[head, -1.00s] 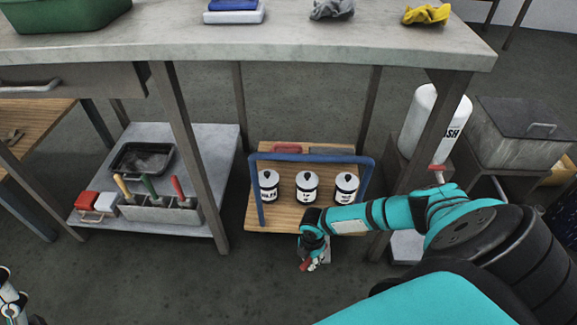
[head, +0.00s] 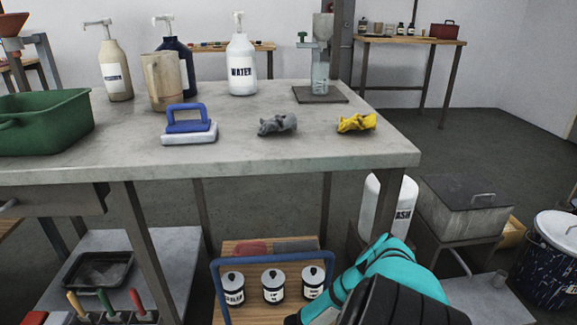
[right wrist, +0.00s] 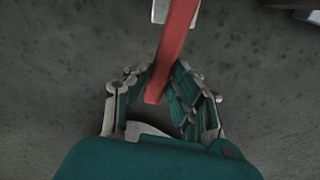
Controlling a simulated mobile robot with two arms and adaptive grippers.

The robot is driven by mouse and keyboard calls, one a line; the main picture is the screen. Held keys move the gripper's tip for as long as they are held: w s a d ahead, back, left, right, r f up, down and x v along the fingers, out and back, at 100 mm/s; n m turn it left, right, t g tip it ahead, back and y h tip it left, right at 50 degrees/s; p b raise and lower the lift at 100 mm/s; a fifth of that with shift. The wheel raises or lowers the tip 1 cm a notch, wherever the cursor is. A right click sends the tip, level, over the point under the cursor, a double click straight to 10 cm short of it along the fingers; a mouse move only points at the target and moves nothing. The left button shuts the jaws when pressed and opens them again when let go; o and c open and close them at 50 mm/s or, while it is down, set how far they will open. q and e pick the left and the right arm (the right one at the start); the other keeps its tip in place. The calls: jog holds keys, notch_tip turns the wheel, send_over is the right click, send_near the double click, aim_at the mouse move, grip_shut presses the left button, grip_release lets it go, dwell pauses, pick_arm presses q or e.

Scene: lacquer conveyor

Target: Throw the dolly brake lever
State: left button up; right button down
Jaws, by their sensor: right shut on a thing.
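The dolly (head: 233,247) is a low wooden deck with a blue handle frame (head: 270,259) below the workbench. Several white and black labelled cans (head: 273,285) stand on it. The red brake lever (right wrist: 176,45) runs down from the top of the right wrist view, with its lower end between the fingers of my right gripper (right wrist: 160,92). The right gripper is shut on the lever. In the head view my right arm reaches down at the lower right, and its gripper and the lever are out of frame. My left gripper is not in either current view.
The workbench (head: 300,165) spans above the dolly, with bottles, cloths and a green tub (head: 45,122) on it. A bench leg (head: 388,207) stands close to my right arm. A grey lidded box (head: 468,208) and a blue drum (head: 550,265) stand at right.

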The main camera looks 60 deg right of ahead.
dwell(0.3)
jog(key=c, duration=1.2)
grip_release()
jog(key=shift+o, duration=0.2)
notch_tip(320, 180, up, 12)
